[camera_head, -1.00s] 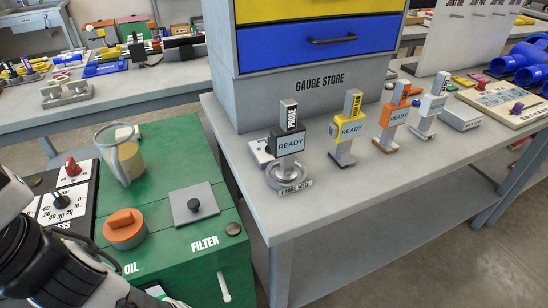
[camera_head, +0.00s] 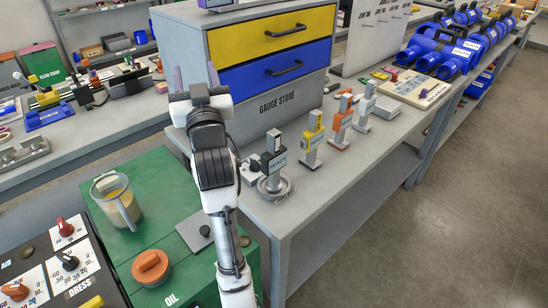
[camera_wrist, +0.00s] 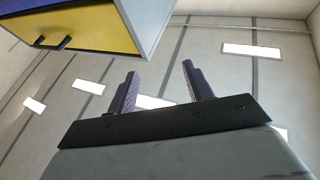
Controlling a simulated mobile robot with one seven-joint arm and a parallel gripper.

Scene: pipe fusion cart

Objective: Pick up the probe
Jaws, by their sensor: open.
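The probe (camera_head: 273,160) is a black block-shaped gauge with a grey upright handle and a small display reading READY. It stands upright in a round grey probe well (camera_head: 275,188) at the near left of the gauge bench. My gripper (camera_head: 195,76) is raised in front of the drawer unit, up and left of the probe in the head view, with its purple fingers pointing up. In the wrist view its two fingers (camera_wrist: 160,84) are spread with nothing between them. The probe does not show in the wrist view.
Yellow (camera_head: 313,138), orange (camera_head: 340,122) and white (camera_head: 366,105) gauges stand in a row beyond the probe. The gauge store drawer unit (camera_head: 268,107) rises behind them. A green cart (camera_head: 160,240) with a jug (camera_head: 115,200) is at left. The bench's front right is clear.

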